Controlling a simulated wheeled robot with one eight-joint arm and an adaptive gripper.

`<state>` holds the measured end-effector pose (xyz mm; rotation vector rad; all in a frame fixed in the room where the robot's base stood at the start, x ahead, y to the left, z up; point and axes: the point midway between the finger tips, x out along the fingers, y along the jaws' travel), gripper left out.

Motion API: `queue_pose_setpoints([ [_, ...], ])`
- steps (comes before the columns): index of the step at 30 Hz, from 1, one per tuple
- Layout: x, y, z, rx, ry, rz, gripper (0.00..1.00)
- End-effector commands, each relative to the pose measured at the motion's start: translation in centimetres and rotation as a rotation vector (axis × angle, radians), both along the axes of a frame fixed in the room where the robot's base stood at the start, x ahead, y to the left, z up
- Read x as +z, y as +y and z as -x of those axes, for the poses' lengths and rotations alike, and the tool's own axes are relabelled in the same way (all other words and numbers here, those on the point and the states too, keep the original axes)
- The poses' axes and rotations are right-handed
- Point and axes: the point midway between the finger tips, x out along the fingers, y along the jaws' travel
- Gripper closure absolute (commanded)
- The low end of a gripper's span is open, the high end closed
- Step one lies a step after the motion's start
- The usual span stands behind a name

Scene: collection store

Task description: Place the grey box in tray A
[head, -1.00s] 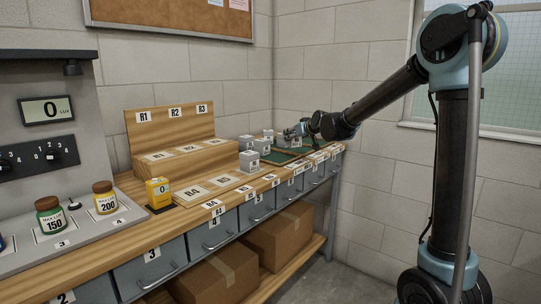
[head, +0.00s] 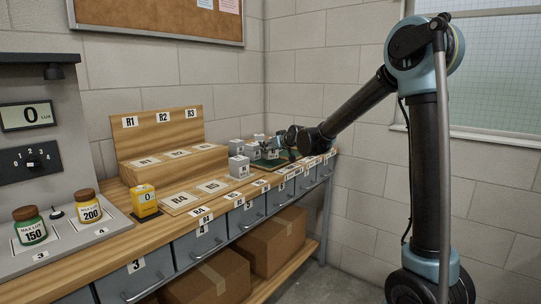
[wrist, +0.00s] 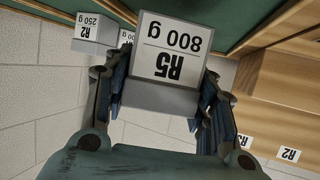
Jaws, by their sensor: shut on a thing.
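The grey box (wrist: 165,98), with a white label reading R5 800 g, is between the two fingers of my gripper (wrist: 163,80) in the wrist view. My gripper is shut on its sides. In the head view my gripper (head: 279,143) is at the far end of the bench, over the green trays (head: 268,163); the held box is too small there to tell apart clearly. Green tray surface (wrist: 240,12) shows beyond the box in the wrist view. I cannot read which tray is A, nor tell whether the box touches a tray.
Other grey boxes (head: 238,166) stand just left of the trays; one labelled R2 250 g (wrist: 88,28) shows in the wrist view. A wooden step rack (head: 165,150), a yellow meter (head: 145,201) and jars (head: 30,227) are along the bench. Pads R4 and R5 (head: 196,195) are empty.

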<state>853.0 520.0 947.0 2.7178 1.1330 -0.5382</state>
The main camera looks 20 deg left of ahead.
Motion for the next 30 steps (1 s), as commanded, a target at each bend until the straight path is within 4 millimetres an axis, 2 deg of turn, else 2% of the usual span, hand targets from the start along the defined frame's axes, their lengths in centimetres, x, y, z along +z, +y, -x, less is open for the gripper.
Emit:
queue_pose_setpoints([
  [3,-1.7,0.0,0.0,0.0,-0.001,-0.001,0.82],
  [6,-2.5,0.0,0.0,0.0,-0.001,-0.001,0.82],
  [15,-2.7,0.0,0.0,0.0,-0.001,-0.001,0.82],
  [16,-2.7,0.0,0.0,0.0,0.0,0.0,0.47],
  [18,-2.7,0.0,0.0,0.0,0.0,0.0,0.31],
  [30,-2.5,0.0,0.0,0.0,0.0,0.0,0.29],
])
